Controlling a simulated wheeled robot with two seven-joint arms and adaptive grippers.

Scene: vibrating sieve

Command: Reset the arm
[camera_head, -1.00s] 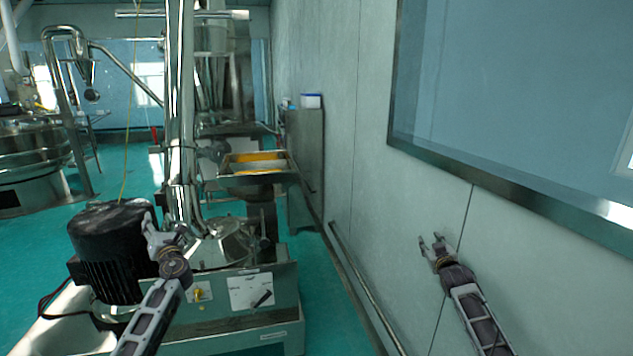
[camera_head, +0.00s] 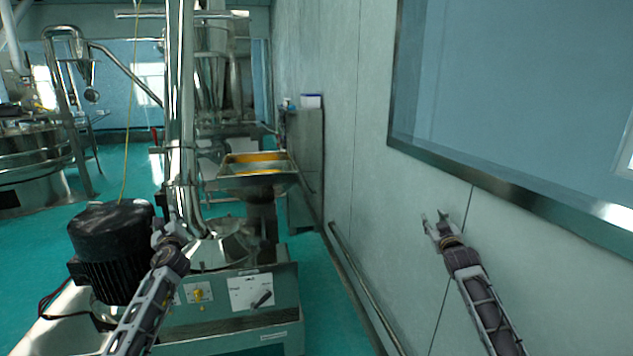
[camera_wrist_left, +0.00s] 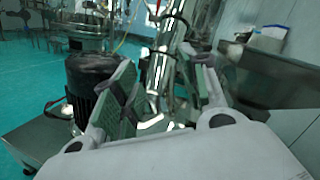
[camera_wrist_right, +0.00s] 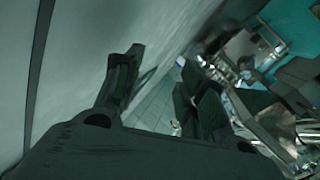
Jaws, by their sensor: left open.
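My left gripper (camera_head: 172,236) is in front of the machine, between the black motor (camera_head: 108,240) and the steel column (camera_head: 181,120). In the left wrist view its fingers (camera_wrist_left: 160,90) are apart with nothing between them. My right gripper (camera_head: 436,222) is at the right, in front of the pale wall and below the window, and holds nothing. In the right wrist view its two fingers (camera_wrist_right: 155,95) stand apart with an empty gap.
The machine's control panel (camera_head: 250,292) with a dark switch is below and right of my left gripper. A steel tray (camera_head: 257,170) stands behind it. A cabinet (camera_head: 305,165) stands by the wall (camera_head: 365,200). Green floor (camera_head: 330,310) is clear between machine and wall.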

